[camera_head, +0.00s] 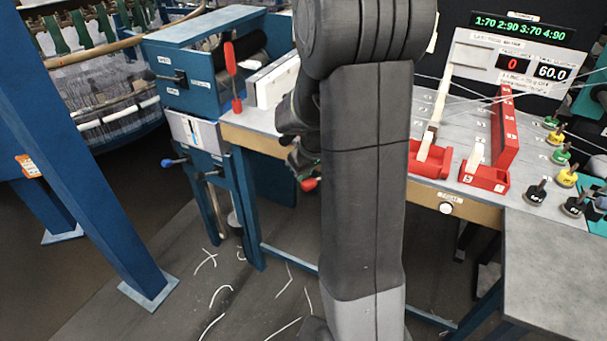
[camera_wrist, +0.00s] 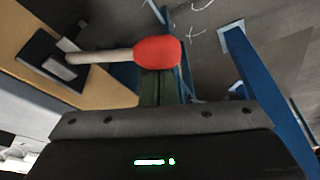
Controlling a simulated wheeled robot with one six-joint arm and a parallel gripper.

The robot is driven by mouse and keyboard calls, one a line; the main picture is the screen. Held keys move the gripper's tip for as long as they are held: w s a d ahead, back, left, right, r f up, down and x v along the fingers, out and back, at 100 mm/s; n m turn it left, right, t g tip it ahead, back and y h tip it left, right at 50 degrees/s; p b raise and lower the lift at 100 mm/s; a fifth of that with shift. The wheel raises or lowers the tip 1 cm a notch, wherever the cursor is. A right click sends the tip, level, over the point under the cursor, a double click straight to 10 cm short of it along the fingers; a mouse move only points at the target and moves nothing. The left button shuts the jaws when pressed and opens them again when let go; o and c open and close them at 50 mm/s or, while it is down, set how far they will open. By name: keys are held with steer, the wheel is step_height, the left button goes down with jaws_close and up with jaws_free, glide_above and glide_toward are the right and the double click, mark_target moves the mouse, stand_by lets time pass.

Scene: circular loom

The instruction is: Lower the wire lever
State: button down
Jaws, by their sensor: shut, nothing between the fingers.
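A lever with a red knob (camera_wrist: 157,51) and a pale shaft (camera_wrist: 98,56) juts from a dark bracket (camera_wrist: 50,58) on the wooden table edge in the wrist view. Its shaft looks roughly level in that picture. The red knob also shows in the head view (camera_head: 309,184), just below my gripper (camera_head: 303,160). My gripper's fingers (camera_wrist: 160,88) are shut and empty. The knob overlaps the fingertips in the wrist view; I cannot tell whether they touch. My arm hides most of the lever in the head view.
An upright red-handled lever (camera_head: 232,68) stands at the table's left end, beside a blue machine box (camera_head: 185,75). Red holders (camera_head: 485,176) and several coloured knobs stand at the right. A blue post (camera_head: 95,160) is at left. The floor (camera_head: 190,270) is open, with white scraps.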

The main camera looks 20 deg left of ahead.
steer(key=shift+s+d+f+n+g+b, duration=0.2)
steer(key=shift+s+d+n+b, duration=0.15)
steer(key=shift+d+n+b, duration=0.25)
steer(key=shift+s+d+f+n+g+b, duration=0.1)
steer(key=shift+s+d+n+g+b, duration=0.1)
steer(key=shift+s+d+n+b, duration=0.35)
steer(key=d+n+g+b, duration=0.2)
steer(key=d+n+b, duration=0.2)
steer(key=d+n, duration=0.2)
steer(key=shift+s+d+r+n, duration=0.25)
steer(key=shift+s+n, duration=0.1)
steer(key=shift+n, duration=0.6)
